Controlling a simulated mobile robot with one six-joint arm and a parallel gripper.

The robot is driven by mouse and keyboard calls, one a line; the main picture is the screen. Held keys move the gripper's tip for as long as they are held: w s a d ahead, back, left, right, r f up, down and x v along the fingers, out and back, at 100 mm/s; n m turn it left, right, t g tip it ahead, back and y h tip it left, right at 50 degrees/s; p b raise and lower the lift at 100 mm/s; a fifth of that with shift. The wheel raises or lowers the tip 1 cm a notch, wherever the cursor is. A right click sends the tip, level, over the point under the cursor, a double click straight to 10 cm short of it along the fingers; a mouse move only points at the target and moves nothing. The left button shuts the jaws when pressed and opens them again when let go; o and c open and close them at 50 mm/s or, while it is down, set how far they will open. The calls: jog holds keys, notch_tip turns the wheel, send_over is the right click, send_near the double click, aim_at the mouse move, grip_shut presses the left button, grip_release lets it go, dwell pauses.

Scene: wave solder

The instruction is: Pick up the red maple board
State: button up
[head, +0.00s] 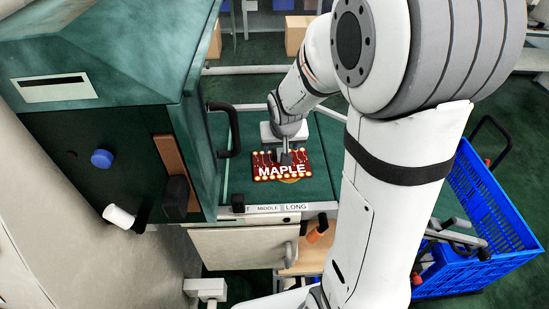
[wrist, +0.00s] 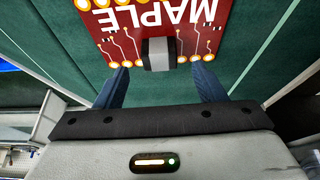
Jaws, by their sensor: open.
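The red maple board (head: 268,170) lies on the green surface (head: 317,182) beside the machine, with white MAPLE lettering and gold pads. A small grey block (head: 286,158) stands up at the board's edge. In the wrist view the board (wrist: 140,30) fills the upper middle, and the grey block (wrist: 158,54) is at its near edge. My gripper (wrist: 160,78) is open, its two dark blue fingers apart on either side of the block, short of closing on it. Contact between the fingers and the block cannot be told. In the head view my gripper is above the board, its fingers unclear.
A green machine (head: 110,110) with a blue knob and a black handle (head: 232,130) stands to the left. A label strip reading MIDDLE and LONG (head: 282,208) runs along the front edge. A blue crate (head: 490,210) is at the right. Cardboard boxes (head: 297,34) stand behind.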

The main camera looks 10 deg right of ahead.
aim_at(280, 151)
jog(key=shift+x, duration=1.85)
jog(key=shift+s, duration=0.1)
jog(key=shift+c, duration=0.2)
jog(key=c, duration=1.2)
